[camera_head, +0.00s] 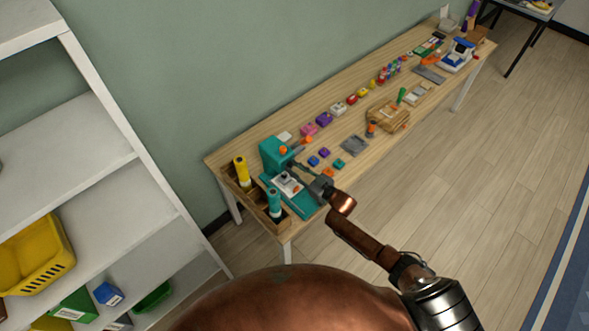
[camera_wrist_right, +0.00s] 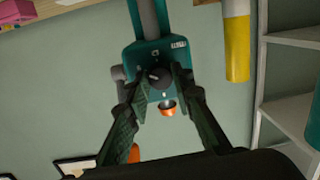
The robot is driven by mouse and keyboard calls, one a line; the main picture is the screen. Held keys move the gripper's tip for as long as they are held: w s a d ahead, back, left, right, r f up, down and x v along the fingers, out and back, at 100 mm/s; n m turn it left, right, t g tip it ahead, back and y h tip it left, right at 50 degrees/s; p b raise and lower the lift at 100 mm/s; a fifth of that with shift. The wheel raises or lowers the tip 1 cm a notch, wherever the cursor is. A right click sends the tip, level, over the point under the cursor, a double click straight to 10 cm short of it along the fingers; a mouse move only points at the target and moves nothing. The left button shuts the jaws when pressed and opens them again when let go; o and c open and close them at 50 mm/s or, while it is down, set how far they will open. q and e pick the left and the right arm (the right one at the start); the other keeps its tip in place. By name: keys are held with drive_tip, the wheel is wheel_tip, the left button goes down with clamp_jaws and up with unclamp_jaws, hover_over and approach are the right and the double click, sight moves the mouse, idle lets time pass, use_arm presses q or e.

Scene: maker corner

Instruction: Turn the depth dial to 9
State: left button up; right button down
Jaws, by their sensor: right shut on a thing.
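The teal machine (camera_head: 273,150) stands at the near left end of the wooden workbench. It also shows in the right wrist view (camera_wrist_right: 142,62), with a small dark dial (camera_wrist_right: 158,76) on its face. My right gripper (camera_head: 294,168) reaches it from the right. In the right wrist view my right gripper (camera_wrist_right: 160,80) has its two fingers on either side of the dial, shut on it. The dial's marks are too small to read. An orange knob-like part (camera_wrist_right: 168,108) shows between the fingers. My left gripper is not in view.
A yellow bottle (camera_head: 241,171) and a teal bottle (camera_head: 274,203) stand in wooden trays close to the machine. Several coloured blocks and tools line the workbench (camera_head: 232,150). A white shelf unit (camera_head: 125,170) stands at left. The floor right of the bench is clear.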

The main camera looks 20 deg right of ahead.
drive_tip(key=c, duration=1.7)
unclamp_jaws()
drive_tip(key=shift+o, duration=0.2)
drive_tip(key=shift+s, duration=0.1)
drive_tip(key=v, duration=1.2)
